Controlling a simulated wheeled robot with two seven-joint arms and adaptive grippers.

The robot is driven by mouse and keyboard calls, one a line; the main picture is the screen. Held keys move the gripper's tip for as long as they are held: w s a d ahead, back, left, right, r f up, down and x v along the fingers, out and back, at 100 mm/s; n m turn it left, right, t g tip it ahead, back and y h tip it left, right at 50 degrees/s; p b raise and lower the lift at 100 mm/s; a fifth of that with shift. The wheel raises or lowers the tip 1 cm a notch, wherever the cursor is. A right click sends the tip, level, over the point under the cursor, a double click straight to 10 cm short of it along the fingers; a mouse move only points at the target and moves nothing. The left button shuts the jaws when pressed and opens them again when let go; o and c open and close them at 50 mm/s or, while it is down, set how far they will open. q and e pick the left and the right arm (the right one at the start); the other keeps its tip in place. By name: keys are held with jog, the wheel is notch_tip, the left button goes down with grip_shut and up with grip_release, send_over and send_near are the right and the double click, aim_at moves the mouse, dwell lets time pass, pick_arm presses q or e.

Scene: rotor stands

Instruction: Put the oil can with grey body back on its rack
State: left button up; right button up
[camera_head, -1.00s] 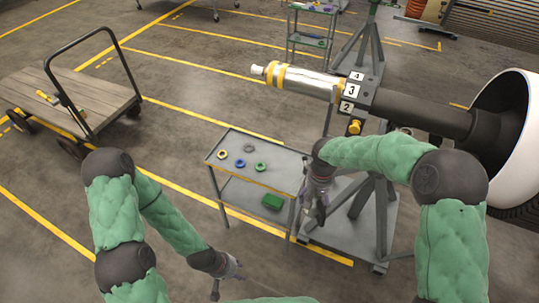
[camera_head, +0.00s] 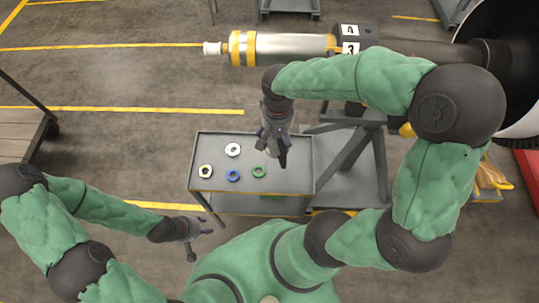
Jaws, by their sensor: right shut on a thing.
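I cannot make out an oil can with a grey body or its rack. My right gripper (camera_head: 272,148) hangs over the right part of a small grey cart (camera_head: 290,182), pointing down. It is shut on a small pale thing, mostly hidden by the fingers, that I cannot identify. My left gripper (camera_head: 198,238) is low in front of the cart's left side, apart from it. Its fingers are spread and nothing shows between them.
Behind stands a metal shaft (camera_head: 290,48) on a grey stand (camera_head: 350,185). Open floor lies left of the cart.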

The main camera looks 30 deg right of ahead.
jog(key=s+d+f+m+b, duration=0.1)
jog(key=s+d+m+b, duration=0.15)
jog(key=s, duration=0.65)
jog(key=shift+m, duration=0.45)
jog(key=w+f+b, duration=0.1)
jog(key=w, duration=0.2)
jog(key=w+a+f+b, duration=0.1)
jog(key=w+f, duration=0.1)
jog(key=w, duration=0.1)
jog(key=w+f+b, duration=0.1)
jog(key=w, duration=0.2)
jog(key=shift+w+a+f+b, duration=0.1)
jog(key=shift+a+f+b, duration=0.05)
jog(key=shift+f+b, duration=0.25)
jog(key=shift+w+f+b, duration=0.6)
jog(key=shift+w+f, duration=0.15)
jog(key=shift+f, duration=0.65)
jog(key=shift+w+f+b, duration=0.65)
jog(key=shift+w+f, duration=0.15)
jog(key=shift+f, duration=0.55)
jog(key=shift+w+f+b, duration=0.6)
jog(key=shift+w+f, duration=0.15)
jog(key=shift+f, duration=0.65)
jog(key=shift+f, duration=0.1)
jog(key=o, duration=1.7)
jog(key=shift+f, duration=0.1)
